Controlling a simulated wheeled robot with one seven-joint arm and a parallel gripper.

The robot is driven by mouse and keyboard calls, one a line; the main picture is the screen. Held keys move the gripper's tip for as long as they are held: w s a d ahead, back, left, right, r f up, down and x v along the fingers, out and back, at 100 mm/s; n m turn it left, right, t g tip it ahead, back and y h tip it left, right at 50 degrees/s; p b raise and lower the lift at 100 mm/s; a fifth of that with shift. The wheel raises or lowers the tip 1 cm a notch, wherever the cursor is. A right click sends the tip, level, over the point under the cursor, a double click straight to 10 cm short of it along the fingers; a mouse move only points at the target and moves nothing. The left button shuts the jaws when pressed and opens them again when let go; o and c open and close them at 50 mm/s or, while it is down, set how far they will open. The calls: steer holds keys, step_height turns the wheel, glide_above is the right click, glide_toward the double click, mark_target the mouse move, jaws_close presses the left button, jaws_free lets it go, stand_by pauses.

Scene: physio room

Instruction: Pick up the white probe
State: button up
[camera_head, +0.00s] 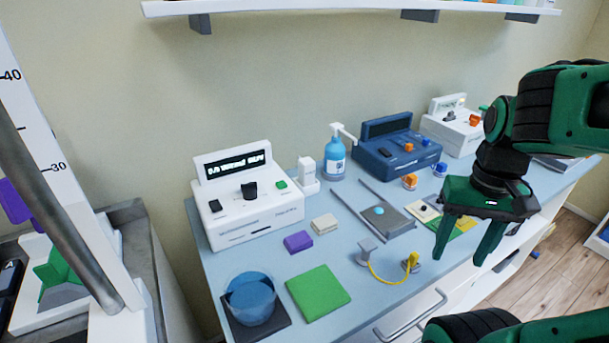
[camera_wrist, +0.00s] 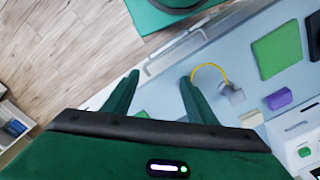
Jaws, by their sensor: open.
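What looks like the white probe (camera_head: 306,168) stands upright in a small white holder, right of the white console (camera_head: 245,208) at the back of the table. I cannot make out its shape well, and I do not see it in the wrist view. My gripper (camera_head: 460,258) is open and empty above the front right part of the table, well to the right of the probe and nearer the front edge. In the wrist view my gripper (camera_wrist: 159,76) has its fingers apart with nothing between them.
A blue pump bottle (camera_head: 335,158) stands close to the probe's right. A dark blue console (camera_head: 395,150) is beyond it. A grey block (camera_head: 367,251) with a yellow cable (camera_head: 385,280) lies near the front edge. A green pad (camera_head: 318,293) and blue-filled cup (camera_head: 252,300) sit front left.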

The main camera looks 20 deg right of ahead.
steer(key=w+a+r+n, duration=0.15)
steer(key=w+r, duration=0.25)
steer(key=w, duration=0.9)
steer(key=r+n+t, duration=0.1)
steer(key=n+t, duration=0.1)
steer(key=n, duration=0.5)
glide_above(307, 160)
steer(key=shift+s+a+r, duration=0.1)
steer(key=shift+s+r, duration=0.1)
steer(key=shift+s, duration=0.25)
steer(key=shift+w+a+f, duration=0.15)
steer(key=shift+a+f, duration=0.05)
steer(key=shift+f, duration=0.45)
steer(key=shift+w+d+f, duration=0.1)
steer(key=shift+w+f, duration=0.05)
steer(key=shift+f, duration=0.9)
steer(key=shift+w+d+f, duration=0.1)
steer(key=shift+f, duration=0.9)
steer(key=shift+w+d+f, duration=0.1)
steer(key=shift+w+f, duration=0.05)
steer(key=shift+f, duration=0.9)
steer(key=shift+c, duration=0.7)
steer(key=c, duration=1)
